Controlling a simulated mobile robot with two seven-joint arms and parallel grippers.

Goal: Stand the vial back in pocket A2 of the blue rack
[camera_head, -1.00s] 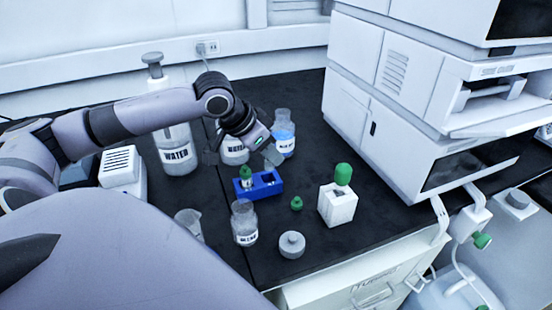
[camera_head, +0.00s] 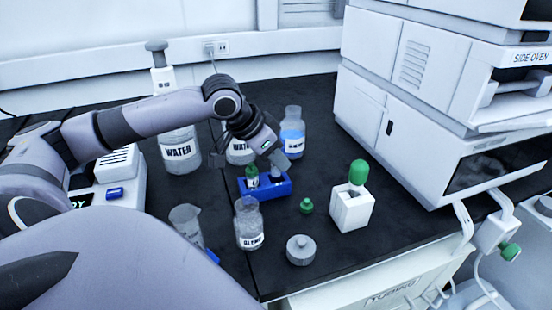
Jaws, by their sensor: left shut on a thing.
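The blue rack (camera_head: 268,190) sits on the dark bench, left of centre. A green-capped vial (camera_head: 252,176) stands upright in its left part. My left gripper (camera_head: 280,161) is just above the rack's right part, pointing down and tilted. It is shut on a vial, of which little shows; a small dark shape (camera_head: 277,173) below the fingers may be part of it. I cannot tell whether this vial is inside a pocket or above it. Pocket labels are too small to read. My right gripper is not in view.
Blue-liquid bottle (camera_head: 292,132) and WATER bottle (camera_head: 178,150) stand behind. A clear bottle (camera_head: 248,225) and a beaker (camera_head: 187,222) are in front. A green cap (camera_head: 306,205), grey lid (camera_head: 300,250) and white holder (camera_head: 352,208) lie to the right, before the instrument stack (camera_head: 400,120).

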